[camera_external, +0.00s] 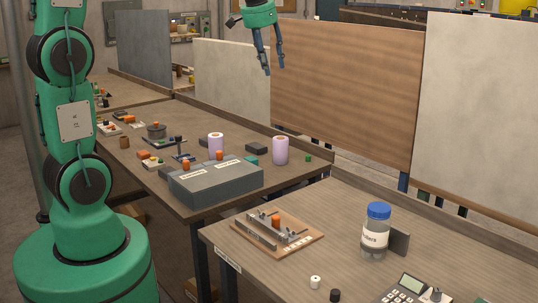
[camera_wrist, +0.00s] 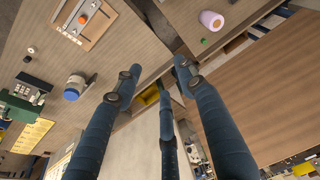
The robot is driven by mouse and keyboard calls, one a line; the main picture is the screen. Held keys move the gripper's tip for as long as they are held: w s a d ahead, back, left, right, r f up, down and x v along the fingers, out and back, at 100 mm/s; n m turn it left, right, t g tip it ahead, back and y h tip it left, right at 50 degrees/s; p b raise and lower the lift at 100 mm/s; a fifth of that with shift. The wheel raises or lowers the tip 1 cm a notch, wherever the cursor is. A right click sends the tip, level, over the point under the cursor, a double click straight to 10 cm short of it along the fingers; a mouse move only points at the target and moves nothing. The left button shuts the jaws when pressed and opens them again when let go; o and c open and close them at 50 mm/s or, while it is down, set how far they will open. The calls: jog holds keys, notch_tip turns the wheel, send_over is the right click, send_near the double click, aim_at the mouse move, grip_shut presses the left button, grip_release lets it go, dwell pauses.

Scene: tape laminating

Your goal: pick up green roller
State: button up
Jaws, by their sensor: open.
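A small green roller (camera_external: 308,158) lies on the far workbench, near its back right corner, right of a pink roll (camera_external: 280,150). In the wrist view the green roller (camera_wrist: 204,41) shows near the bench edge, below the pink roll (camera_wrist: 211,20). My gripper (camera_external: 274,69) hangs high above and behind the benches, in front of the upright panels, well apart from the roller. Its blue fingers (camera_wrist: 155,75) are spread open with nothing between them.
A grey box (camera_external: 215,185), a second pink roll (camera_external: 216,145) and a dark block (camera_external: 256,148) stand on the far bench. The near bench holds a wooden fixture (camera_external: 300,246), a blue-lidded jar (camera_external: 375,238) and a calculator (camera_external: 405,290). A brown panel (camera_external: 345,90) stands behind.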

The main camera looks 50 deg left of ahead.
jog(key=w+a+f+g+p, duration=0.1)
jog(key=w+a+f, duration=0.15)
jog(key=w, duration=0.45)
jog(key=w+a+f+p, duration=0.2)
jog(key=w+f, duration=0.1)
jog(key=w, duration=0.4)
jog(key=w+a+f+g+p, duration=0.1)
jog(key=w+a+f, duration=0.15)
jog(key=w, duration=0.35)
jog(key=w+a+f+p, duration=0.2)
jog(key=w+a+f, duration=0.2)
jog(key=f, duration=0.6)
jog(key=w+a+f+g+p, duration=0.1)
jog(key=w+a+f+p, duration=0.1)
jog(key=w+f, duration=0.6)
notch_tip(320, 180, down, 3)
jog(key=shift+w+a+r+p, duration=0.1)
jog(key=shift+w+a+p, duration=0.3)
jog(key=shift+a, duration=0.5)
send_over(308, 158)
jog(key=w+a, duration=0.1)
notch_tip(308, 158, down, 9)
jog(key=shift+r, duration=0.2)
